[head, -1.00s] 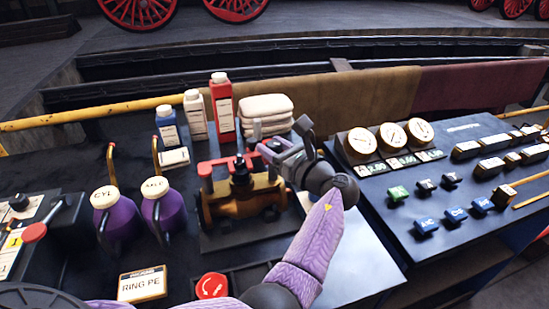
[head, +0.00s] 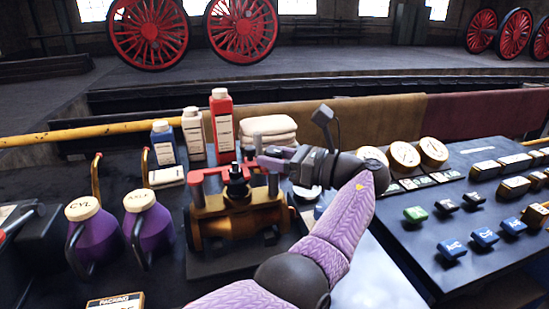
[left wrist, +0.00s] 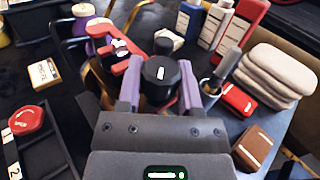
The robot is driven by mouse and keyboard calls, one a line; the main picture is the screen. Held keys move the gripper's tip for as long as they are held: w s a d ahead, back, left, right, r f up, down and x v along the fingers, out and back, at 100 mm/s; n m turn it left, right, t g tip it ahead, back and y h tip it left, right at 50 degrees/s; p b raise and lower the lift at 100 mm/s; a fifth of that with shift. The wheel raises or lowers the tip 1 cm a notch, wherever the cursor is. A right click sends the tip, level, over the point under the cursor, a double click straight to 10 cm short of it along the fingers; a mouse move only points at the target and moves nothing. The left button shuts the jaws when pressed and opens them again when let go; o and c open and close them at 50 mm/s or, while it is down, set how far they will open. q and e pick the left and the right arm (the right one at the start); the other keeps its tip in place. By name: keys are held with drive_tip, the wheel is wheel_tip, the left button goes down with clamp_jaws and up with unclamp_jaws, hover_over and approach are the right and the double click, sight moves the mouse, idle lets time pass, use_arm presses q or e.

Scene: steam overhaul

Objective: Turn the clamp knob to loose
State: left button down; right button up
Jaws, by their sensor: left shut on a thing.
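The clamp knob (head: 236,171) is black and sits upright on top of a brass clamp fixture (head: 240,216) with red arms, in the middle of the head view. In the left wrist view the knob (left wrist: 160,72) shows as a round black cap with a white mark. My left gripper (left wrist: 160,88) is shut on the knob, one purple-grey finger on each side. In the head view the left gripper (head: 255,166) reaches the knob from the right and hides part of the fixture. My right gripper is not in view.
Purple oil cans (head: 90,238) stand left of the fixture. Bottles, including a red one (head: 223,128), and folded cloths (head: 268,131) stand behind it. A sloped panel (head: 455,274) with gauges and coloured switches lies to the right.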

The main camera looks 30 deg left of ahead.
use_arm(q)
drive_tip(key=shift+r, duration=0.35)
idle(0.4)
drive_tip(key=c, duration=0.6)
unclamp_jaws()
drive_tip(key=shift+o, duration=0.3)
drive_tip(key=shift+a+f, duration=0.1)
